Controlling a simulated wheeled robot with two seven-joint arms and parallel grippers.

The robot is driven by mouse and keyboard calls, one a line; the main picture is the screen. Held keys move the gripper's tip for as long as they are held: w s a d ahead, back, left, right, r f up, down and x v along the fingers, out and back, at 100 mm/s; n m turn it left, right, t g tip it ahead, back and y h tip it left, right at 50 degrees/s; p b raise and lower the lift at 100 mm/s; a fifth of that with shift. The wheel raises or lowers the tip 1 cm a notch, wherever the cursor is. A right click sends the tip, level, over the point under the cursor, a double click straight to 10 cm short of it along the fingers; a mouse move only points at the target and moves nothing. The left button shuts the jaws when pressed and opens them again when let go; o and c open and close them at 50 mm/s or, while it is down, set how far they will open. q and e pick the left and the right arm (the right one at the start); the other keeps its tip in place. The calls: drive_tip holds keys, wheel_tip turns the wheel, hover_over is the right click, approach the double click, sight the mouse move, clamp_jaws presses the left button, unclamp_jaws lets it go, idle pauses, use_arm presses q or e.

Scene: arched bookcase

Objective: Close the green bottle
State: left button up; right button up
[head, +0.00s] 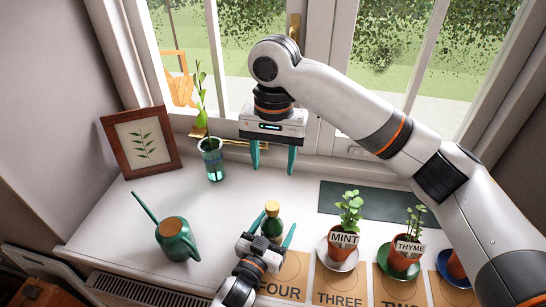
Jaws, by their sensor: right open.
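The green bottle (272,230) stands upright on the white sill at the front middle. A round tan stopper (272,208) shows at its top; how firmly it sits I cannot tell. My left gripper (278,220) is low in front of the bottle, its teal fingers spread on either side with small gaps showing. The bottle's lower part is hidden behind this gripper. My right gripper (272,165) is open and empty, fingers pointing down, above the sill farther back near the window.
A glass (212,162) with a sprouting plant and a framed leaf print (141,142) stand at the back left. A green watering can (177,240) is at the front left. Potted herbs, including mint (343,240) and thyme (406,252), stand on the right on labelled cards.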

use_arm(q)
drive_tip(key=v, duration=1.2)
idle(0.5)
